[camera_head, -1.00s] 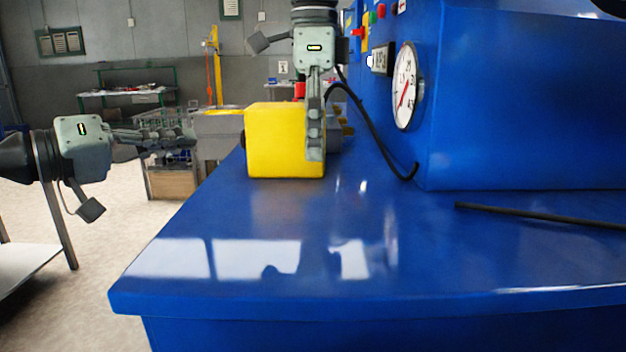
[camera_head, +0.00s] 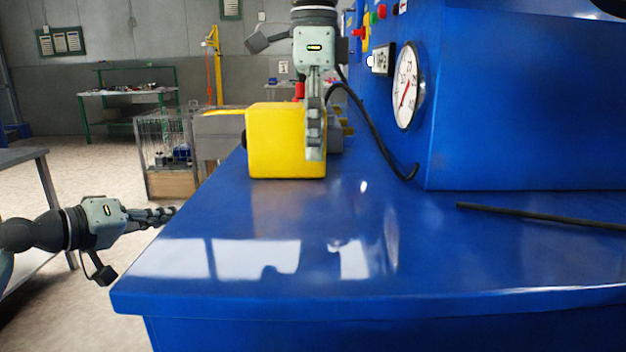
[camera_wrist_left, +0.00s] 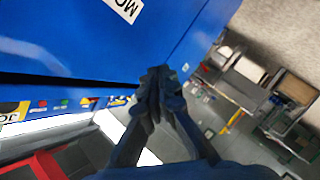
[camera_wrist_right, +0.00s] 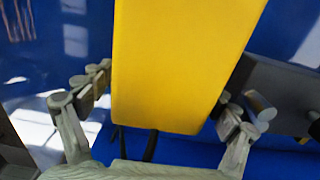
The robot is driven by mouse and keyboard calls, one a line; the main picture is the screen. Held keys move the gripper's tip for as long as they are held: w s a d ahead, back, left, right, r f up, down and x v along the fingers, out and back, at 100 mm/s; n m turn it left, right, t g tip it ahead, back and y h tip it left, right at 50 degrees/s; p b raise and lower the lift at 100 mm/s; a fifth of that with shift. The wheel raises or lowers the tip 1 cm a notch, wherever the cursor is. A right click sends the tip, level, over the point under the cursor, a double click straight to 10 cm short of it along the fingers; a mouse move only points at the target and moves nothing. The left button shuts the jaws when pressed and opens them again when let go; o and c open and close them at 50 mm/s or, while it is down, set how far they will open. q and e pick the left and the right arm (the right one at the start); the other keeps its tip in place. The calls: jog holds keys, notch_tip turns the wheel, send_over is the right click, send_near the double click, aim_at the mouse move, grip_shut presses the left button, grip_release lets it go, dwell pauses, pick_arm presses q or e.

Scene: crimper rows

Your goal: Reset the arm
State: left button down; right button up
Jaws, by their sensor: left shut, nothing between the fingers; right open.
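My left gripper (camera_head: 160,215) is at the left of the head view, beside the left edge of the blue bench, with its fingers pointing right. In the left wrist view its fingertips (camera_wrist_left: 158,90) are together with nothing between them. My right gripper (camera_head: 314,150) points down at the yellow block on the bench. In the right wrist view its fingers (camera_wrist_right: 165,105) are open, one on each side of the yellow block (camera_wrist_right: 180,60). I cannot tell whether either finger touches the block.
The blue bench (camera_head: 230,215) has a clear front half. A blue machine (camera_head: 520,110) with a round gauge (camera_head: 407,88) stands at its right. A black hose (camera_head: 375,140) hangs behind the right gripper. A black rod (camera_head: 540,214) lies at the right. A grey table (camera_head: 25,156) stands left.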

pick_arm(q)
jog(key=s+a+f+g+y, duration=0.1)
jog(key=s+f+g+y, duration=0.15)
jog(key=f, duration=1.25)
jog(key=s+a+f+g+y, duration=0.1)
jog(key=s+a+f+y, duration=0.15)
jog(key=f, duration=1.25)
jog(key=s+f+m+g+y, duration=0.1)
jog(key=s+f+g, duration=0.1)
jog(key=s+f, duration=0.7)
jog(key=s+f+m+g+y, duration=0.1)
jog(key=s+f+g+y, duration=0.1)
jog(key=s+f, duration=0.7)
notch_tip(320, 180, down, 6)
jog(key=shift+s+d+r+m, duration=0.2)
jog(key=shift+d+r+m, duration=0.05)
jog(key=shift+d+m, duration=0.05)
